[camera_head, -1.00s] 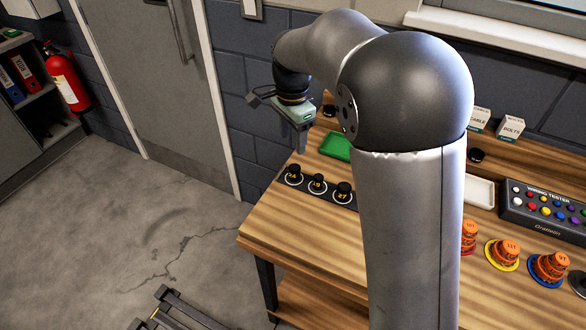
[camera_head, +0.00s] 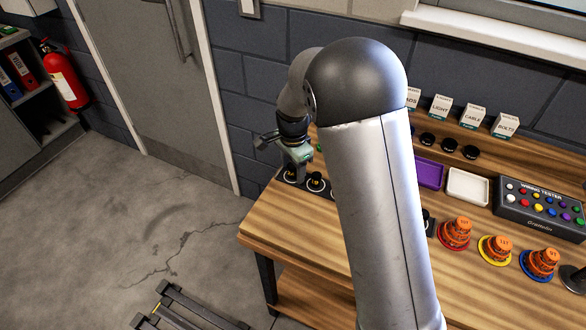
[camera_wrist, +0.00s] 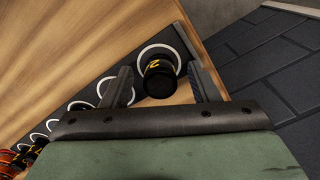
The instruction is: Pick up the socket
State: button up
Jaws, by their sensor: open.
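A row of black sockets with yellow numbers stands on a dark strip with white rings at the bench's left end. The leftmost socket (camera_head: 290,174) is partly hidden by my gripper (camera_head: 300,176). The one to its right is marked 19 (camera_head: 317,182). In the wrist view, a black socket (camera_wrist: 160,80) with a yellow number starting with 2 stands between the fingers of my gripper (camera_wrist: 160,71). The fingers are open on either side of it, with a gap showing on the right. More sockets (camera_wrist: 38,139) run off to the lower left.
Orange stacked pieces stand on red (camera_head: 454,234), yellow (camera_head: 496,249) and blue (camera_head: 541,264) rings. A purple tray (camera_head: 430,173), a white tray (camera_head: 467,186) and a wiring tester (camera_head: 540,206) lie behind them. My arm hides the bench's middle. The bench's left front (camera_head: 275,222) is clear.

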jog(key=c, duration=1.1)
jog(key=shift+r, duration=0.15)
